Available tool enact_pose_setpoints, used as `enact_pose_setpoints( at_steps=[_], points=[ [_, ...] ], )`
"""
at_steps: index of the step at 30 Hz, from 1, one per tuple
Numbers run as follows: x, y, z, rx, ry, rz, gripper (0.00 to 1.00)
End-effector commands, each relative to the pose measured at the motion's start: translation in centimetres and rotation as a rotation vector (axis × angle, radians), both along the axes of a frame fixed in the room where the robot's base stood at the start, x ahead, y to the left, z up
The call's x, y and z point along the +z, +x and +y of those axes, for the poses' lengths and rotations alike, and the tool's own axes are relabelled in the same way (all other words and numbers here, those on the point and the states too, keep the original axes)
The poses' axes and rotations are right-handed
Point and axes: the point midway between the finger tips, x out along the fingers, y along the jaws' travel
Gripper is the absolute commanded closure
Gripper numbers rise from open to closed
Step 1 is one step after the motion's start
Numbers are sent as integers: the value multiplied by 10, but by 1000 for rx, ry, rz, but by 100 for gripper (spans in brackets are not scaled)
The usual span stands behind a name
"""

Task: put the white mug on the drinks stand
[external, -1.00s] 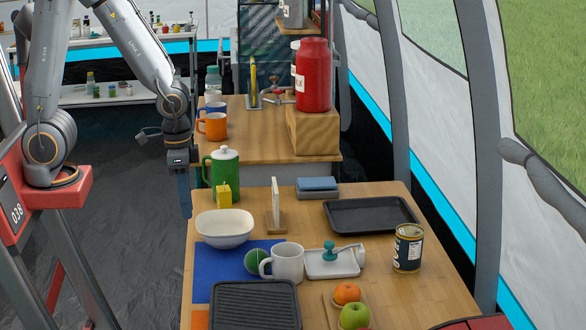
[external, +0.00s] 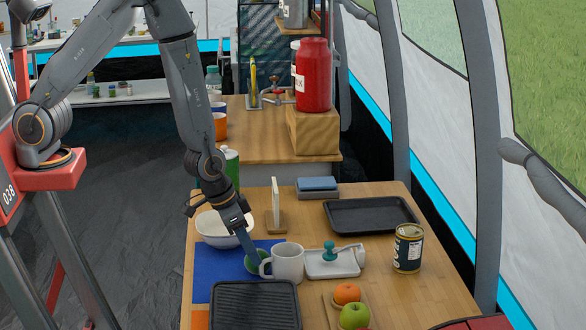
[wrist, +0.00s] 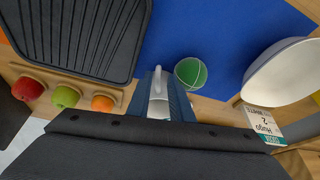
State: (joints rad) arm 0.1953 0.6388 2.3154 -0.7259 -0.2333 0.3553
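The white mug (external: 288,262) stands upright on the wooden table, beside the right edge of a blue mat (external: 228,262), its handle facing left. My gripper (external: 255,254) points down at the handle side of the mug. In the wrist view the blue-grey fingers (wrist: 166,95) are apart, with part of the white mug (wrist: 158,104) showing between them; whether they touch it I cannot tell. Behind the table, a wooden counter (external: 255,140) bears a red jug (external: 313,78) on a wooden block and an orange mug (external: 220,126). No label shows which is the drinks stand.
A green ball (external: 256,262) lies close beside my fingers. A white bowl (external: 215,232), a card holder (external: 276,212) and a green canister (external: 232,170) stand behind. A grill pan (external: 253,305) lies in front, a white tray (external: 325,266) right of the mug, with a can (external: 408,247) further right.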

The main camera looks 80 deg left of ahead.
Motion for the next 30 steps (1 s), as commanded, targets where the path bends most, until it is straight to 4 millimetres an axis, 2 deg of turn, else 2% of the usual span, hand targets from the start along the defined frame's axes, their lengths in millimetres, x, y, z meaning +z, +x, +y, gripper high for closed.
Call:
enact_pose_setpoints(
  at_steps=[15, 25, 26, 29, 30],
  points=[
    [-49, 22, 3, 0, -1, 2, 80],
    [-54, 25, 3, 0, -2, 0, 80],
    [-54, 25, 3, 0, -2, 0, 82],
    [-54, 25, 3, 0, -2, 0, 99],
    [-54, 25, 3, 0, -2, 0, 100]
  ],
)
